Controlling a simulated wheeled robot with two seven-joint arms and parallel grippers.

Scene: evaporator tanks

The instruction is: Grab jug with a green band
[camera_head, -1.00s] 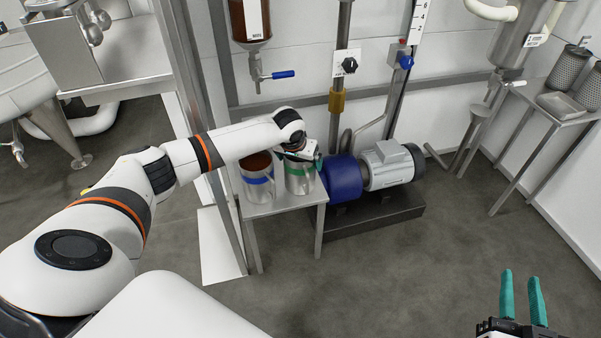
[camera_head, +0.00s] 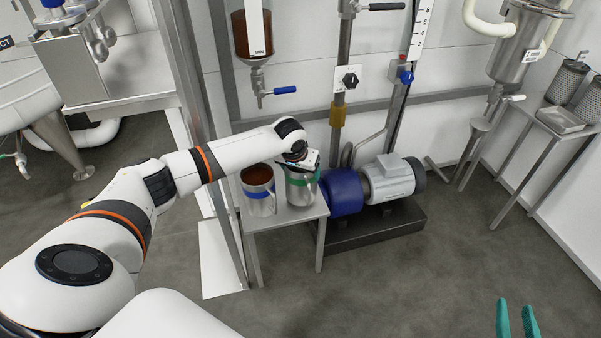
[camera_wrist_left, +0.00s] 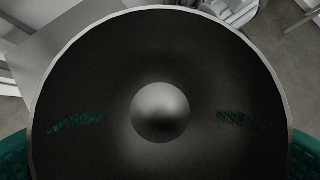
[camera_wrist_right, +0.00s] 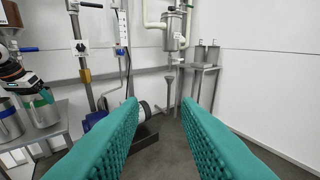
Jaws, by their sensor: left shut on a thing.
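The jug with a green band (camera_head: 300,195) is a metal jug on a small metal side table (camera_head: 290,216). My left gripper (camera_head: 303,171) reaches over it from above and is shut on its upper part. The left wrist view looks straight down into the jug (camera_wrist_left: 160,60), which looks empty. The teal fingers show outside the rim at both lower sides there. A second jug with a blue band (camera_head: 259,196) stands just left and holds something reddish brown. My right gripper (camera_head: 517,318) is open and empty, low at the right, away from the jugs.
A blue and grey motor pump (camera_head: 389,180) sits on a dark base right of the side table. A metal post (camera_head: 207,150) stands left of it. A tank with a blue-handled tap (camera_head: 284,90) hangs above. The floor at front right is clear.

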